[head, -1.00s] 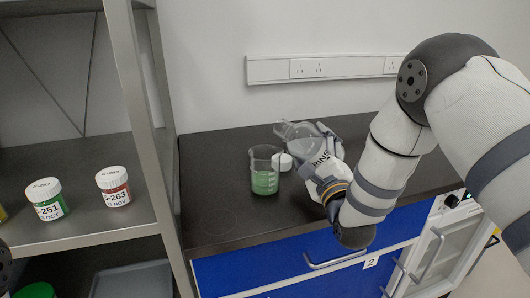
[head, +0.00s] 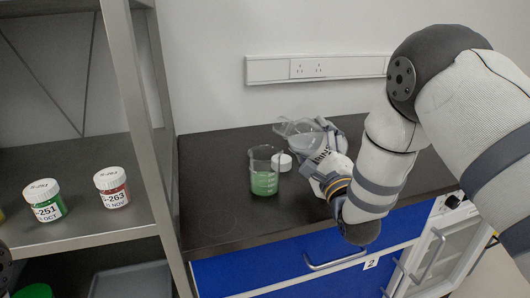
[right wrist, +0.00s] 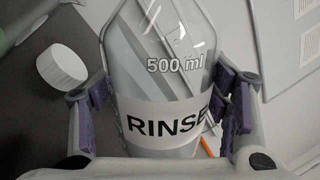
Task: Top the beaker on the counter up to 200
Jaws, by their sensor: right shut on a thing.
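The beaker (head: 265,172) stands upright on the dark counter with green liquid in its lower part. A green patch at the top left of the right wrist view seems to be part of it. My right gripper (head: 335,150) is shut around a clear bottle (head: 302,132), labelled RINSE and marked 500 ml. It also fills the middle of the right wrist view (right wrist: 170,70), between the purple-padded fingers. The bottle is tilted, its mouth toward the left, above and behind the beaker. No stream of liquid can be made out. My left gripper is not in view.
A white cap (head: 281,162) lies on the counter (head: 225,205) just behind the beaker. A wall socket strip (head: 315,68) is behind.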

